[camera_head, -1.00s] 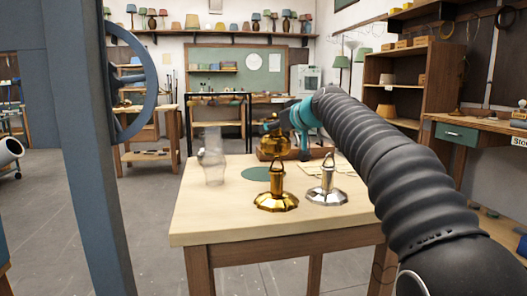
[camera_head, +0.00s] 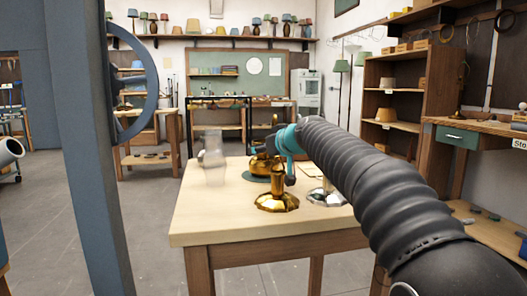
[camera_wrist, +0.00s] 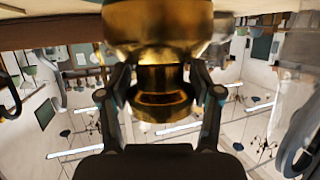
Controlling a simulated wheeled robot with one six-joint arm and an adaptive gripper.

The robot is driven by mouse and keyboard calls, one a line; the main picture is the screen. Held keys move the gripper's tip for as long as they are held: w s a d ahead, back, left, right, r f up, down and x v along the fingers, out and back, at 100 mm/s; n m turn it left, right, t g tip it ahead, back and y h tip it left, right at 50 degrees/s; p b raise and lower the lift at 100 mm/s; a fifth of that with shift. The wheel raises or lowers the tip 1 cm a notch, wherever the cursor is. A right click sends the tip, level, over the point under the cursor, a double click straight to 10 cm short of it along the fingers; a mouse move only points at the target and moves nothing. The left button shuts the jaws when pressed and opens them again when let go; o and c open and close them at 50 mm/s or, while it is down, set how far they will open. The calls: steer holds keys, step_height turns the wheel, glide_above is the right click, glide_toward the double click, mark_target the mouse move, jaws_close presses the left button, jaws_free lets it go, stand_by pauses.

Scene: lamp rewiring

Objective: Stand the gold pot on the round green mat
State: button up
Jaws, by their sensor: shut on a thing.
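The gold pot (camera_head: 261,167) is in my gripper, low at the round green mat (camera_head: 252,178) on the wooden table. It looks upright and hides part of the mat behind its base. I cannot tell whether its base touches the mat. My gripper (camera_head: 283,141) comes from the right and is shut on the pot. In the wrist view, my gripper's two fingers (camera_wrist: 162,90) stand on either side of the pot's narrow gold neck (camera_wrist: 162,80), with the wide gold body (camera_wrist: 158,25) beyond.
A gold candlestick-like base (camera_head: 277,198) stands just in front of the mat. A clear glass chimney (camera_head: 213,160) stands left of the mat. The table's (camera_head: 225,222) front left is clear.

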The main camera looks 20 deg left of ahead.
steer(key=shift+f, duration=0.15)
steer(key=o, duration=1.5)
steer(key=shift+o, duration=0.2)
steer(key=b+v, duration=0.2)
steer(key=v, duration=1)
steer(key=shift+r, duration=0.2)
steer(key=shift+d, duration=0.1)
